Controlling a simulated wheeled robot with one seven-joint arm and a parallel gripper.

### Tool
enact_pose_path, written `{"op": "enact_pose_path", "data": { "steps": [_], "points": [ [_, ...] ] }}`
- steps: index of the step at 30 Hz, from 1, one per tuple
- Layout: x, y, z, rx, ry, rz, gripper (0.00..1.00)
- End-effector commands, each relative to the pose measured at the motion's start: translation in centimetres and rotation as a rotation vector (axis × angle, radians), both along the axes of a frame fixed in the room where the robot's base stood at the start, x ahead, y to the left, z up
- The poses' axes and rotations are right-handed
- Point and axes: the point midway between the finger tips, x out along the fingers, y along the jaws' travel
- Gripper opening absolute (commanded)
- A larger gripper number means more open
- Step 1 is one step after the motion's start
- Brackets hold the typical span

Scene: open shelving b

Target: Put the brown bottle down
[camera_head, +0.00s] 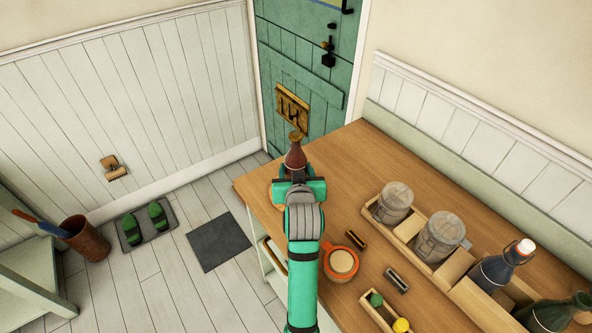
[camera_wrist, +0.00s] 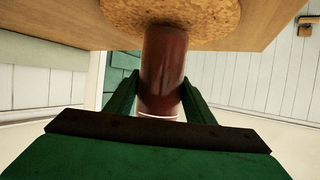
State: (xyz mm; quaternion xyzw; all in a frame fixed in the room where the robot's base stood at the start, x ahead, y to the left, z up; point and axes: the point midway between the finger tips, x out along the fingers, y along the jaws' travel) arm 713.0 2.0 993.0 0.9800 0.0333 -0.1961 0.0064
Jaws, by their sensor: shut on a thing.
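In the wrist view the bottle (camera_wrist: 165,60) sits between the two green fingers of my gripper (camera_wrist: 160,95). One end of the bottle meets or overlaps a round cork mat (camera_wrist: 215,15). I cannot tell whether the base touches the mat. In the head view my gripper hides most of the mat and the bottle's lower part.
The counter beyond my gripper is clear. The counter's left edge is close.

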Motion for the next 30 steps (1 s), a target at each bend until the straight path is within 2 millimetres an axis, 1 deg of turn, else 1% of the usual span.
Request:
{"op": "enact_pose_path", "data": {
  "steps": [3,9,15,16,17,18,28,30],
  "points": [
    [0.00,-0.03,-0.54,0.000,-0.005,-0.001,0.01],
    [0.02,0.44,-0.56,0.000,-0.006,0.006,0.01],
    [0.01,0.08,-0.90,0.000,-0.005,0.001,0.01],
    [0.00,0.03,-1.01,-0.001,-0.002,0.000,0.56],
    [0.00,-0.02,-1.01,0.000,-0.002,0.000,0.63],
    [0.00,-0.07,-1.00,0.000,-0.002,-0.001,0.67],
    [0.02,-0.19,-0.72,-0.001,-0.003,-0.003,0.67],
    [-0.40,-0.22,-0.53,0.000,-0.002,-0.003,0.67]
  ]
}}
